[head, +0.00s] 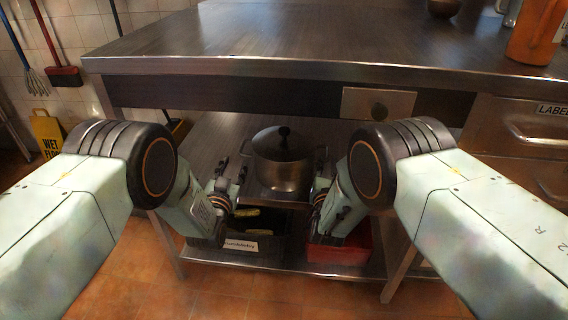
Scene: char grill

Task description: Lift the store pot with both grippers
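The store pot (282,172) is a dark metal pot with a lid and a black knob. It stands upright on the shelf below the steel worktop, in the middle of the head view. My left gripper (233,172) is just to the left of the pot, and my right gripper (322,170) is just to its right. Both are close to the pot's sides at about its mid-height. The fingers are small and dark, so I cannot tell whether they touch the pot or its handles, or how far apart they are.
The worktop (290,35) overhangs the pot. A dark labelled crate (262,246) and a red crate (340,253) sit on the lower shelf (290,267). Drawers (520,125) stand at the right. A yellow wet-floor sign (47,132) stands at the left.

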